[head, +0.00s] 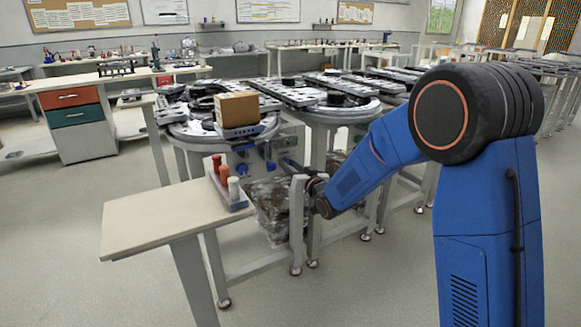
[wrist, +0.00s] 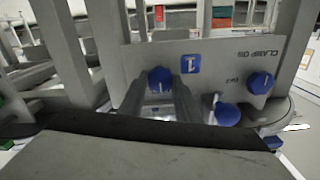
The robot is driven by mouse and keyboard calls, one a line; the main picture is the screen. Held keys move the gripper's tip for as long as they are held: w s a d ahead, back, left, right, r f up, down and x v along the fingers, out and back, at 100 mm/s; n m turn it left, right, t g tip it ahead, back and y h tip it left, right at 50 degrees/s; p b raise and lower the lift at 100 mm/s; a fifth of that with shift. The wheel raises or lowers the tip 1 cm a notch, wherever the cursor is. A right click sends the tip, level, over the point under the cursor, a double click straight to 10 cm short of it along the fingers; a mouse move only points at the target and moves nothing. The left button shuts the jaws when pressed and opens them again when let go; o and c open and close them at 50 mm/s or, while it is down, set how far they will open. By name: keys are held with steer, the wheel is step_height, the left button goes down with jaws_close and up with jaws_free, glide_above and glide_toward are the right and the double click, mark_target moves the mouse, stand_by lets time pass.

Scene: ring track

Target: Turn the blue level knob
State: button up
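A grey control panel (wrist: 215,68) faces my gripper and carries three blue knobs in the wrist view. One blue knob (wrist: 160,78) shows between my gripper's fingertips (wrist: 164,88); a second knob (wrist: 227,115) is lower right and a third (wrist: 260,82) at the right. I cannot read which is the level knob. My gripper's fingers are apart, one on each side of the first knob; whether they touch it I cannot tell. In the head view my gripper (head: 288,163) reaches to the panel (head: 288,142) under the ring track, partly hiding it.
A cardboard box (head: 237,109) sits on the ring track above the panel. A side table (head: 155,217) at the front left holds a rack (head: 233,203) with red and white pegs. Table legs stand close around my gripper. The floor at left is clear.

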steer(key=shift+c, duration=1.3)
steer(key=shift+n, duration=0.3)
steer(key=n, duration=1.7)
steer(key=shift+a+f, duration=0.1)
steer(key=o, duration=1.1)
steer(key=shift+c, duration=0.2)
